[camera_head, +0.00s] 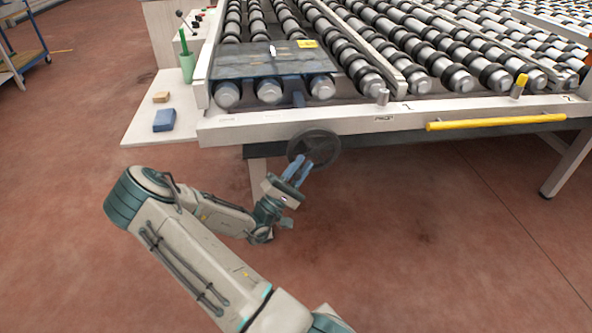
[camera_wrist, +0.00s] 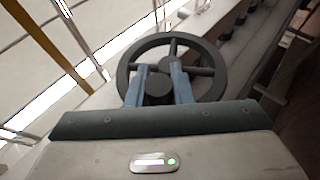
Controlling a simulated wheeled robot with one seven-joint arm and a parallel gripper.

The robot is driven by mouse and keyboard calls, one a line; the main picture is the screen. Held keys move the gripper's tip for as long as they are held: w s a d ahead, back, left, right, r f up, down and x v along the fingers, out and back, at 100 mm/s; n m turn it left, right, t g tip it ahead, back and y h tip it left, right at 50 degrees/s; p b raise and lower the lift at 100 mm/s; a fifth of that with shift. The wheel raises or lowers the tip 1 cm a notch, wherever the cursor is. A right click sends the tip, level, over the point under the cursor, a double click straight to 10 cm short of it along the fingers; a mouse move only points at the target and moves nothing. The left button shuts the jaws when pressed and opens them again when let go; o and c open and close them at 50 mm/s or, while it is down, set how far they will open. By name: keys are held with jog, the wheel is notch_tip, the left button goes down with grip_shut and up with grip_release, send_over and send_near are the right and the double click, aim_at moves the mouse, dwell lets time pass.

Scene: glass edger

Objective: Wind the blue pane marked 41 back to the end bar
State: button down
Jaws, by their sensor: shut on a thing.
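A bluish see-through pane (camera_head: 240,63) lies flat on the rollers at the left end of the bed in the head view. It bears a yellow label (camera_head: 308,44) too small to read. A pale bar (camera_head: 360,119) runs across the bed's near end, and the pane's near edge lies a little short of it. A dark handwheel (camera_head: 327,140) hangs below this bar and also shows in the wrist view (camera_wrist: 220,82). My gripper (camera_head: 297,172) is shut on the handwheel's dark round knob (camera_wrist: 158,90), with a blue finger on either side.
A yellow rail (camera_head: 495,122) runs along the front at right. The floor before the bed is clear.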

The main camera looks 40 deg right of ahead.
jog(key=shift+f, duration=0.1)
dwell(0.4)
jog(key=c, duration=1.3)
grip_release()
jog(key=v, duration=1.3)
jog(key=shift+a+f+b, duration=0.2)
jog(key=shift+f+b, duration=0.15)
jog(key=shift+b, duration=0.1)
